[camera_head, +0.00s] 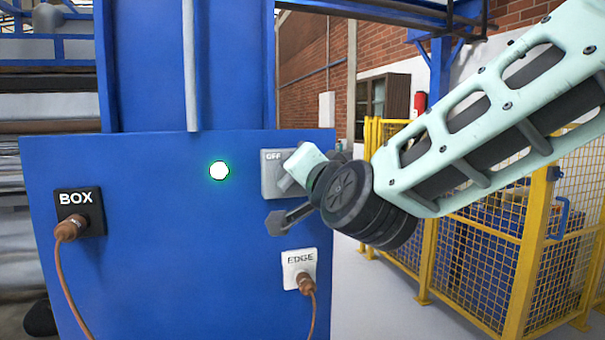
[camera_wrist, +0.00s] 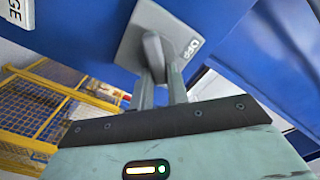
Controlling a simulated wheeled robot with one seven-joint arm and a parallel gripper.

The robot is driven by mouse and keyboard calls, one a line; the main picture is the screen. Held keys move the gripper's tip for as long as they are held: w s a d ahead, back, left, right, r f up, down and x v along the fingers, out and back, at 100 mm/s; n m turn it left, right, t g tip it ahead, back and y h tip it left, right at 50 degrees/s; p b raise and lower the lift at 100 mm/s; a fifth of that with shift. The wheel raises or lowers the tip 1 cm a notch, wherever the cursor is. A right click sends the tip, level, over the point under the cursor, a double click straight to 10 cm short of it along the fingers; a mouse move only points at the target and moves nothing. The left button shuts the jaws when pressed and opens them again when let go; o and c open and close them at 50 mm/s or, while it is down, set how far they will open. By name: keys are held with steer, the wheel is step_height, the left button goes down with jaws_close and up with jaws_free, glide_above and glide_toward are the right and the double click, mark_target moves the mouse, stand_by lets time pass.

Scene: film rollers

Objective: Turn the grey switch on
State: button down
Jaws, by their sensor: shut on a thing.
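The grey switch (camera_head: 271,180) is a square plate marked OFF on the blue panel (camera_head: 150,220), left of my arm in the head view. In the wrist view, its plate (camera_wrist: 172,22) looks tilted, and a grey lever (camera_wrist: 152,48) sticks out from it. My gripper (camera_wrist: 160,82) is at the switch, with its two fingers shut on the lever. In the head view, my wrist and gripper cover the right part of the switch, and the fingertips are hard to make out.
A glowing white-green light (camera_head: 219,170) is left of the switch. A black BOX socket (camera_head: 77,204) and a white EDGE socket (camera_head: 298,262) hold brown plugs with cables. A yellow mesh fence (camera_head: 480,250) stands at the right.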

steer(key=c, duration=1.4)
jaws_free()
steer(key=shift+o, duration=0.2)
steer(key=v, duration=1.7)
steer(key=shift+s, duration=0.2)
